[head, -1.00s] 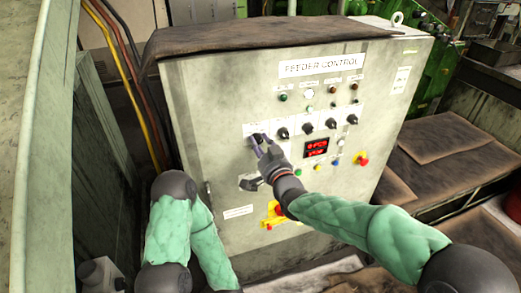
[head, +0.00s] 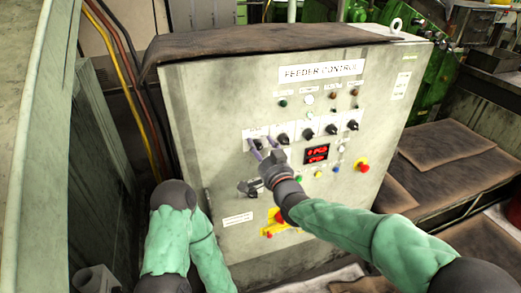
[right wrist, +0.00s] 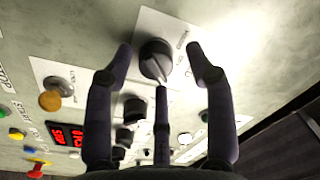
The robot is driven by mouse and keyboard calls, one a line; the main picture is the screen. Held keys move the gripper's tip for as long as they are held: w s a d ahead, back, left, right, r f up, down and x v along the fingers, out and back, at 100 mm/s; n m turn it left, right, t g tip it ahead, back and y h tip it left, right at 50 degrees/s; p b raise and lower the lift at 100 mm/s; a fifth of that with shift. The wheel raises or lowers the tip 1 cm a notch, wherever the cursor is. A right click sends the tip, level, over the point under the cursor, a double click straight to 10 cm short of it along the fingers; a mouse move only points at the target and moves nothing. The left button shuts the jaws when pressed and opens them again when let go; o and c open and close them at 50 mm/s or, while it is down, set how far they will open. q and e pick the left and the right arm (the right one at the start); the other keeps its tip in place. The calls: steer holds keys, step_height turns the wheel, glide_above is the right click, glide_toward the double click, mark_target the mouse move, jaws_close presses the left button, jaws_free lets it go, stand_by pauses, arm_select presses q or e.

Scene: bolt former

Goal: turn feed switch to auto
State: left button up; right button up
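A black rotary switch (head: 258,143) is the leftmost in a row on the feeder control cabinet (head: 225,85). Its small label is not readable in the head view. My right gripper (head: 264,144) is open in front of this switch, one finger to each side. In the right wrist view the switch knob (right wrist: 155,58) shows between the spread fingertips of the gripper (right wrist: 159,52), with gaps on both sides. A thin middle part of the gripper points at the knob's lower edge. My left arm is at the lower left, its gripper out of the picture.
More black switches (head: 307,132) continue the row to the right. Lamps, a red display (head: 317,152) and a red emergency button (head: 361,165) are on the same panel. A black handle (head: 249,187) sits below the gripper. Brown mats (head: 440,155) lie at the right.

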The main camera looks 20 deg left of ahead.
steer(key=shift+f, duration=0.15)
steer(key=v, duration=1.2)
stand_by(0.4)
steer(key=s+d+f+m+g+h+p, duration=0.1)
steer(key=d+f+g+h, duration=0.35)
steer(key=f, duration=1.05)
steer(key=d+f+g+h+p, duration=0.1)
steer(key=d+f+g+h, duration=0.1)
steer(key=d+f, duration=0.95)
steer(key=s+d+f+g+p, duration=0.1)
steer(key=s+f+g, duration=0.3)
steer(key=s+f, duration=0.6)
steer(key=s+d+f+m+g+p, duration=0.1)
steer(key=s+f+g, duration=0.3)
steer(key=s+f, duration=0.6)
steer(key=shift+s+d+f, duration=0.3)
steer(key=shift+s+d, duration=0.1)
steer(key=shift+d, duration=0.45)
